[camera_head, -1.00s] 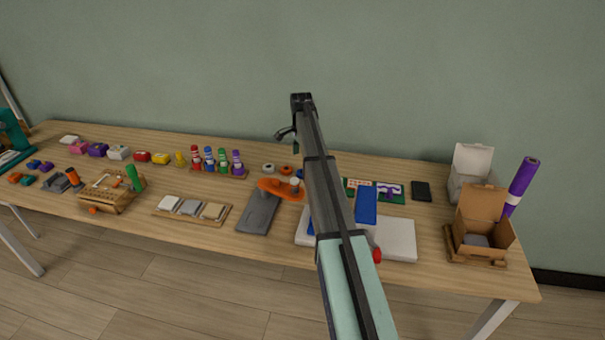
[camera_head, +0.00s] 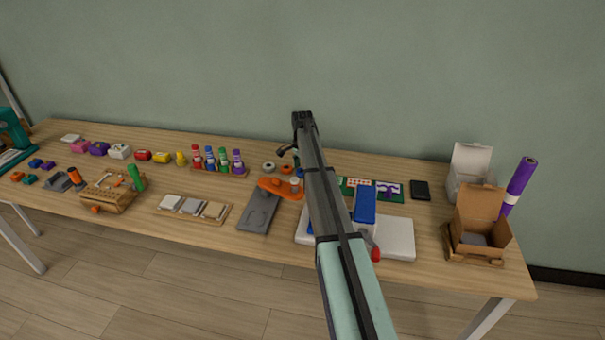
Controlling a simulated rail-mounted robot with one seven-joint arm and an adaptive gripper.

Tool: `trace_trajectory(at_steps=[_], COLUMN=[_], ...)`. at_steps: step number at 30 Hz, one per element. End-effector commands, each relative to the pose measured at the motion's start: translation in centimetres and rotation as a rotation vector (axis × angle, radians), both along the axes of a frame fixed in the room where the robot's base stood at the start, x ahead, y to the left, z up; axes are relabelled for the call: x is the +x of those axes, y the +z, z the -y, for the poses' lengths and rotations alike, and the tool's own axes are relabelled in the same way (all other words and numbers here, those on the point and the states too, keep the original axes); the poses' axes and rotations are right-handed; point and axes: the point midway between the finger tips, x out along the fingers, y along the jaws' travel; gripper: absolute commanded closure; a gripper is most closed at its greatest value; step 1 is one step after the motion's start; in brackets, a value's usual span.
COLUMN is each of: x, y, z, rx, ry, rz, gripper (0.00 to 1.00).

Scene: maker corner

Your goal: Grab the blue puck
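A small low blue piece (camera_head: 36,162) lies at the table's far left among similar orange, teal and purple pieces. It may be the blue puck, but it is too small to tell its shape. My gripper (camera_head: 291,155) is far to its right, near the table's back edge, above the small rings. It seems to hold nothing, but how far its fingers are apart is unclear. My arm hides part of the table behind it.
Beside my gripper lie a grey ring (camera_head: 268,167) and an orange ring (camera_head: 286,169). Several coloured bottles (camera_head: 223,160) stand to the left. A blue block (camera_head: 365,204) is right of my arm. An open cardboard box (camera_head: 480,230) stands at the right.

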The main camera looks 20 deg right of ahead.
Motion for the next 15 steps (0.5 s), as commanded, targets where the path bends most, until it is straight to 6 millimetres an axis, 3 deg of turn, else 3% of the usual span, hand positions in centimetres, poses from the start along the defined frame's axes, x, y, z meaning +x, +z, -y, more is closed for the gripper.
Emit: trace_trajectory(at_steps=[1, 4, 5, 15], x=[0.00, 0.00, 0.00, 0.00], y=[0.00, 0.00, 0.00, 0.04], z=[0.00, 0.00, 0.00, 0.00], rx=[0.000, 0.000, 0.000, 0.000], ry=[0.000, 0.000, 0.000, 0.000], rz=[0.000, 0.000, 0.000, -0.001], gripper=[0.42, 0.77, 0.80, 0.80])
